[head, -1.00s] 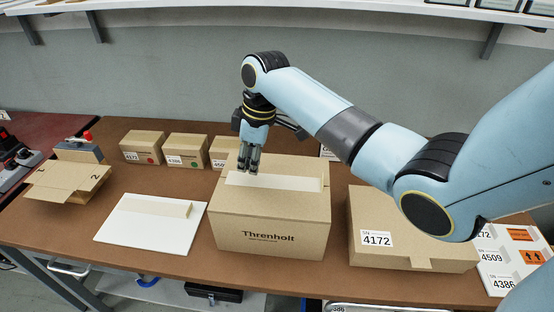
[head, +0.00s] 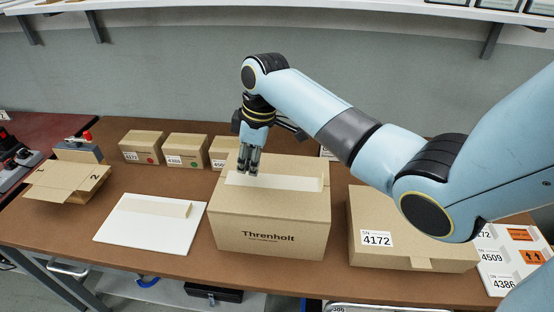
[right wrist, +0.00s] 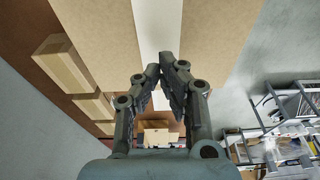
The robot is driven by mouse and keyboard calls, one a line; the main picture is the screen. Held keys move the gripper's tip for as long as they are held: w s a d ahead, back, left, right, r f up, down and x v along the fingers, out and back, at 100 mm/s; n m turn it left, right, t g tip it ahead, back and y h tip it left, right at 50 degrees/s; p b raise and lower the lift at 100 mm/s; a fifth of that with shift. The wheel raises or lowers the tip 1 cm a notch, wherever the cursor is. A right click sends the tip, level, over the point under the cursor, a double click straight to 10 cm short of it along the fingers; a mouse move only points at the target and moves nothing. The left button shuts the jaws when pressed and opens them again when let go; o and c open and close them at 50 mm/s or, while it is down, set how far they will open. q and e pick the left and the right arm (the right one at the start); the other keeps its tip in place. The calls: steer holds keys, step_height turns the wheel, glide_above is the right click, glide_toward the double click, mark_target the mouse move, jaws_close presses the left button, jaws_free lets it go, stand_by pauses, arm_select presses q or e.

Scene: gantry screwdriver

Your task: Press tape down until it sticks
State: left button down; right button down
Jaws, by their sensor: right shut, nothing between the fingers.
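A closed brown carton (head: 270,225) marked Threnholt stands on the bench. A pale strip of tape (head: 290,183) lies along the middle of its top; it also shows in the right wrist view (right wrist: 158,30). My right gripper (head: 248,172) points down at the left end of the strip, its fingers shut and empty. In the right wrist view the fingertips (right wrist: 168,62) are over the tape; I cannot tell whether they touch it. Another tape strip (head: 157,206) lies on a white board (head: 140,239) left of the carton. My left gripper is not in view.
A flat carton labelled 4172 (head: 415,255) stands right of the taped carton, near white labelled boxes (head: 505,262). An open-flapped carton (head: 65,183) is at the left. Several small boxes (head: 142,147) line the back. My right arm spans the right side.

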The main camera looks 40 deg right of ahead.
steer(key=shift+f+b, duration=0.5)
steer(key=shift+f, duration=0.5)
stand_by(0.7)
steer(key=shift+r, duration=0.1)
step_height(320, 180, up, 7)
steer(key=p, duration=0.8)
stand_by(0.4)
